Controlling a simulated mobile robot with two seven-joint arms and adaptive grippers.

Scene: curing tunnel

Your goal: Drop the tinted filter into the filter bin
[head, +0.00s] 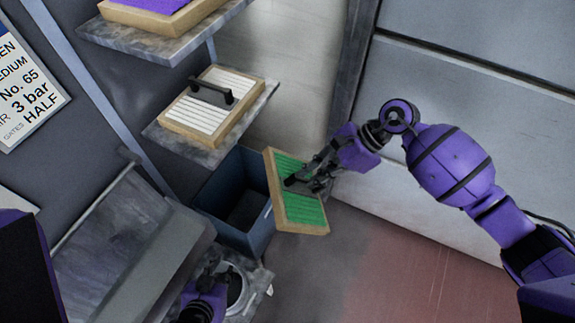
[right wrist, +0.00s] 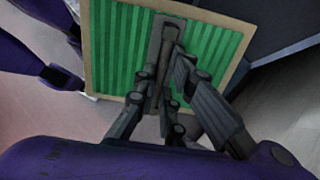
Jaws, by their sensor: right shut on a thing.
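The tinted filter (head: 308,213) is a green pleated panel in a pale wooden frame. My right gripper (head: 300,182) is shut on the dark handle at its middle and holds it tilted, at the right edge of the bin in the head view. The right wrist view shows the green filter (right wrist: 120,50) and the fingers (right wrist: 165,75) closed on the handle. The filter bin (head: 236,236) is a dark blue open box, and the filter hides part of its right side. My left gripper (head: 212,268) is low in the head view by a round metal ring; its fingertips are unclear.
A white pleated filter with a black handle (head: 208,112) lies on a shelf (head: 180,148) above the bin. A purple filter (head: 155,5) lies on a higher shelf. A grey sloped housing (head: 130,240) stands left of the bin. Floor right of the bin is clear.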

